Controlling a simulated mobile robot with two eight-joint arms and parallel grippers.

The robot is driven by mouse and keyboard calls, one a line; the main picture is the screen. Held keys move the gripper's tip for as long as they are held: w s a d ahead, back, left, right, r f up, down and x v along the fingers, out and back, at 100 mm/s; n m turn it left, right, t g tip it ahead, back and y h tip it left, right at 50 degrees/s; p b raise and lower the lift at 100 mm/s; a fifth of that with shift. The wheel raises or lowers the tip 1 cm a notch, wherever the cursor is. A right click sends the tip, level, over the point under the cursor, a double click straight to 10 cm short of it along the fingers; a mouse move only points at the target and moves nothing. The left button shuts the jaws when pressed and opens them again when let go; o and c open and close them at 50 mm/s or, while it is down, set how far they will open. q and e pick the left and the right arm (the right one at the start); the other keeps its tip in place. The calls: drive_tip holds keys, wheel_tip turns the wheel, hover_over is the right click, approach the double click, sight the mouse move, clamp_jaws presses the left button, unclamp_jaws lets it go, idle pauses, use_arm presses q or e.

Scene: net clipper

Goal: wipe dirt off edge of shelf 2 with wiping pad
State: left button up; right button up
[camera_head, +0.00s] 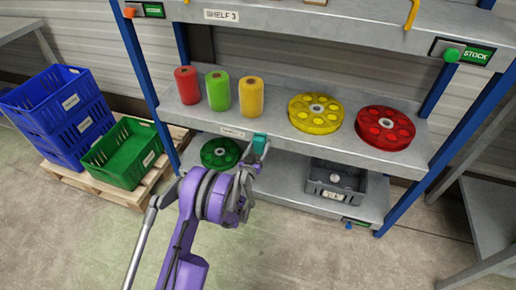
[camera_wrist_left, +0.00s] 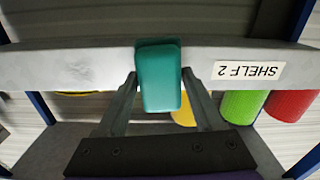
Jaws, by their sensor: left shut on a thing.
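The teal wiping pad (camera_head: 259,142) is held in my left gripper (camera_head: 256,155) at the front edge of shelf 2 (camera_head: 340,163). In the left wrist view the pad (camera_wrist_left: 159,76) sits between the two fingers (camera_wrist_left: 160,100) and overlaps the grey shelf edge (camera_wrist_left: 110,65); I cannot tell whether it touches. The picture there is upside down, and the "SHELF 2" label (camera_wrist_left: 248,71) is right of the pad. A faint dark smudge (camera_wrist_left: 84,72) shows on the edge left of the pad. My right gripper is not in view.
Red (camera_head: 187,85), green (camera_head: 217,90) and yellow (camera_head: 251,96) rolls stand on shelf 2, with yellow (camera_head: 316,113) and red (camera_head: 385,128) discs farther right. Below are a green reel (camera_head: 220,152) and a grey crate (camera_head: 336,180). Blue (camera_head: 70,112) and green (camera_head: 125,152) crates stand left.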

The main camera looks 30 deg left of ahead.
use_arm(q)
drive_tip(key=shift+w+d+f+b, duration=0.1)
drive_tip(key=shift+d+f+b, duration=0.05)
drive_tip(key=shift+d+b, duration=0.25)
drive_tip(key=shift+w+d+b, duration=0.15)
drive_tip(key=shift+d+b, duration=0.2)
drive_tip(key=shift+d, duration=0.45)
drive_tip(key=shift+w+d, duration=0.3)
drive_tip(key=shift+d, duration=1)
drive_tip(key=shift+w+d, duration=0.35)
drive_tip(key=shift+d, duration=0.95)
drive_tip(key=shift+w+d, duration=0.3)
drive_tip(key=shift+d, duration=1)
drive_tip(key=shift+w+d, duration=0.25)
drive_tip(key=shift+d, duration=0.6)
drive_tip(key=shift+w+d, duration=0.2)
drive_tip(key=shift+d, duration=0.6)
